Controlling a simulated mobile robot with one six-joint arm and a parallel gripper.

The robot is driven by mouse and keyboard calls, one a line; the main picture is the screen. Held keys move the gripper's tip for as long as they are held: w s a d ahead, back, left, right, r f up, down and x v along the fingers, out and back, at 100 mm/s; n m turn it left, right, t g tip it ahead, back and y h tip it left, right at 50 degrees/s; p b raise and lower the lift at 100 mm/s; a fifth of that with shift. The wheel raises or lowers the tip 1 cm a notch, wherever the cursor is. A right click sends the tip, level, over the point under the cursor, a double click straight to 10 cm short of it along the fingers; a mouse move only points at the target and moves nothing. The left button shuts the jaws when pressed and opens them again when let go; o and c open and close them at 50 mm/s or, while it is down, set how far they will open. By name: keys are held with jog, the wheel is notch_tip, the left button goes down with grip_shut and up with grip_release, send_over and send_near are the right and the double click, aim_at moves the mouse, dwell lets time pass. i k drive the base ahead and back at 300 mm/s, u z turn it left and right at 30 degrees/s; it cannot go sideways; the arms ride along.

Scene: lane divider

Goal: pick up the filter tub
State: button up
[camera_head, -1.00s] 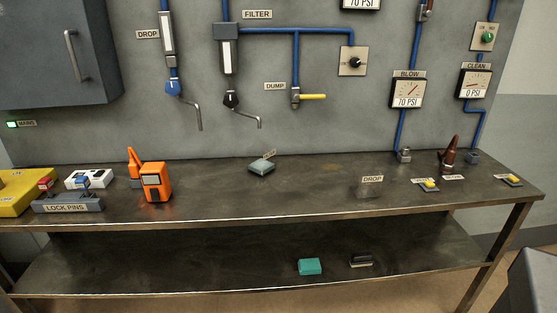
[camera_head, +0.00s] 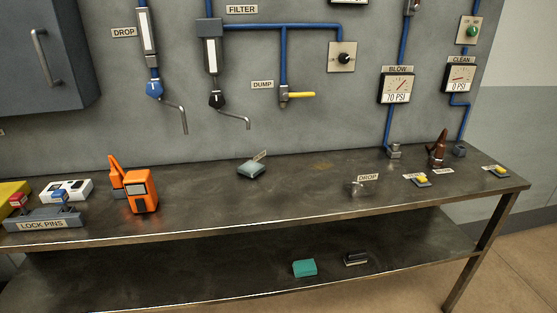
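No thing on the bench has a readable filter tub label in the head view. A small pale grey-green block or tub (camera_head: 251,170) sits on the bench top near the back, with a tilted tag above it too small to read. A small clear item (camera_head: 355,188) stands farther right on the bench, with a tag reading DROP above it. I cannot tell which of these is the filter tub. The FILTER sign (camera_head: 242,9) is on the wall, above a blue-piped filter unit (camera_head: 213,55). My gripper is not in view.
The metal bench (camera_head: 290,195) has a lower shelf (camera_head: 180,275) with a teal block (camera_head: 304,268) and a dark block (camera_head: 356,259). An orange handheld device (camera_head: 142,190) and a LOCK PINS holder (camera_head: 42,220) stand at left. The bench middle is mostly clear.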

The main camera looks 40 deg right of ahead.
aim_at(249, 158)
jog(key=z, duration=0.8)
jog(key=k, duration=1)
jog(key=i, duration=0.85)
